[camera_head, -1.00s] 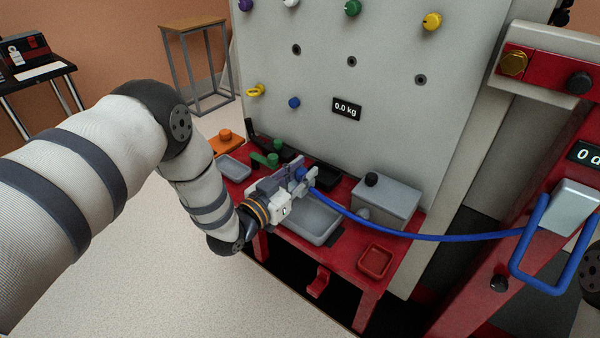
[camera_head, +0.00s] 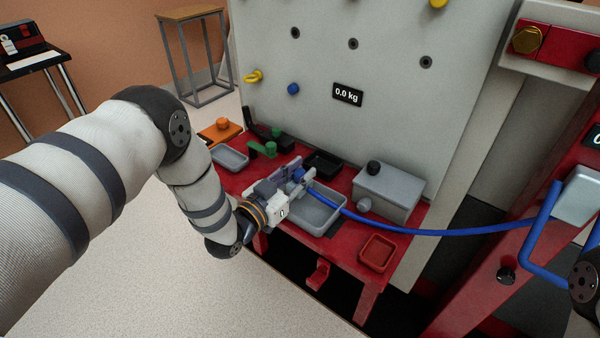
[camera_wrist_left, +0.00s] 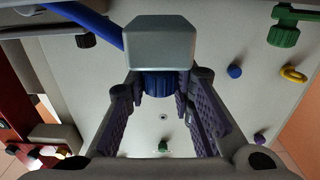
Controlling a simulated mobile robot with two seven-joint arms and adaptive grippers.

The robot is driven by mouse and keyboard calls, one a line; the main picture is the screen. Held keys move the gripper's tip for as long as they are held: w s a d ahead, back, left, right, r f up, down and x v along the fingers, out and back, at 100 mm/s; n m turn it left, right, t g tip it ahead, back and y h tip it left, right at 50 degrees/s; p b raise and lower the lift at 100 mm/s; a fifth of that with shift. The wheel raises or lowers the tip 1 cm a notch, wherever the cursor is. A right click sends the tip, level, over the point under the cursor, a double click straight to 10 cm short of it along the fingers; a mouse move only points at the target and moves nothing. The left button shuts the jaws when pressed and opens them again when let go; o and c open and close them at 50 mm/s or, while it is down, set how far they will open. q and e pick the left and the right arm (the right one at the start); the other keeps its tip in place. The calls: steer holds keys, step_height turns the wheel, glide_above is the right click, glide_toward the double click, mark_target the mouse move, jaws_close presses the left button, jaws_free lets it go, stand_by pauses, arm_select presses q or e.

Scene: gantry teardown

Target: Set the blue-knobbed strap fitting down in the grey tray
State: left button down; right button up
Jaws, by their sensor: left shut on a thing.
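My left gripper (camera_head: 300,181) is shut on the strap fitting's blue knob (camera_wrist_left: 160,85), which sits between the fingers in the left wrist view. The fitting's grey block (camera_wrist_left: 160,42) is beyond the knob, and a blue strap (camera_wrist_left: 85,22) runs off from it. In the head view the blue strap (camera_head: 420,232) sags rightward from the gripper to the red gantry post. The grey tray (camera_head: 322,214) lies on the red bench below and beside the gripper. The gripper hides part of the tray and most of the fitting; I cannot tell whether they touch. My right gripper is out of view.
A grey box (camera_head: 388,193) with a black knob stands right of the tray. A small red tray (camera_head: 377,252), a black tray (camera_head: 323,163) and a smaller grey-blue tray (camera_head: 231,157) are around it. The tall panel (camera_head: 380,90) rises behind the bench.

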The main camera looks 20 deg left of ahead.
arm_select(q)
steer(key=shift+f, duration=0.1)
steer(key=shift+f+b, duration=0.9)
steer(key=shift+f, duration=0.8)
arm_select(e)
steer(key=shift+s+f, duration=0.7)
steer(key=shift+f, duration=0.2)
arm_select(q)
steer(key=shift+f, duration=0.25)
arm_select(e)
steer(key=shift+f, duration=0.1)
arm_select(q)
steer(key=c, duration=1.3)
jaws_free()
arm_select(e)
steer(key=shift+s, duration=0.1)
arm_select(q)
step_height(320, 180, up, 10)
steer(key=shift+r, duration=0.1)
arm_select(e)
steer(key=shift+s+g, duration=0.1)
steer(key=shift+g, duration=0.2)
